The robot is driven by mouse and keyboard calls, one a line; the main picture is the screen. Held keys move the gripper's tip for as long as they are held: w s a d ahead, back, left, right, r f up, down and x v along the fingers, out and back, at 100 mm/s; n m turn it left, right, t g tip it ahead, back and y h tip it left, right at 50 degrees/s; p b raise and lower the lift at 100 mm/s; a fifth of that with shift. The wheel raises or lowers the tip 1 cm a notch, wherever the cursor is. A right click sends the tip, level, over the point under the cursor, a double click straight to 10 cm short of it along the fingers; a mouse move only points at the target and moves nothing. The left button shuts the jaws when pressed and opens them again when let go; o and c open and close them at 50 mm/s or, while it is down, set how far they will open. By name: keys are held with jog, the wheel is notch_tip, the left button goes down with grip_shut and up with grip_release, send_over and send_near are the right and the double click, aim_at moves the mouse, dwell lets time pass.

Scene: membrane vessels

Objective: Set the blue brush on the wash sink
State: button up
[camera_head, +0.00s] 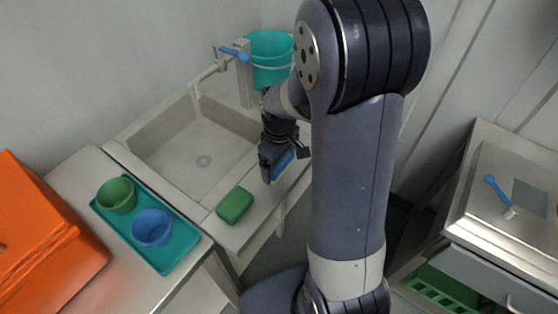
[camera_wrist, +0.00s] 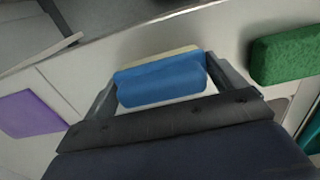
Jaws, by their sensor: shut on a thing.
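My gripper (camera_head: 277,168) is shut on the blue brush (camera_wrist: 160,83), a blue block with a pale cream strip along its far side. In the wrist view, the brush lies crosswise between the two fingers of the gripper (camera_wrist: 162,88). In the head view, only a little of the brush (camera_head: 284,161) shows. The gripper hangs over the front rim of the pale wash sink (camera_head: 190,187), right of a green sponge (camera_head: 235,205). I cannot tell whether the brush touches the rim.
The green sponge (camera_wrist: 287,56) and a flat purple piece (camera_wrist: 30,113) flank the brush. A teal tray (camera_head: 178,258) with green and blue cups stands left. A teal bucket (camera_head: 271,58) is behind. A blue-handled tool (camera_head: 497,193) lies on the right counter.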

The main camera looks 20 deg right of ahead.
jog(key=shift+f, duration=0.2)
jog(key=o, duration=0.7)
jog(key=shift+r, duration=0.1)
notch_tip(320, 180, up, 12)
jog(key=shift+r, duration=0.15)
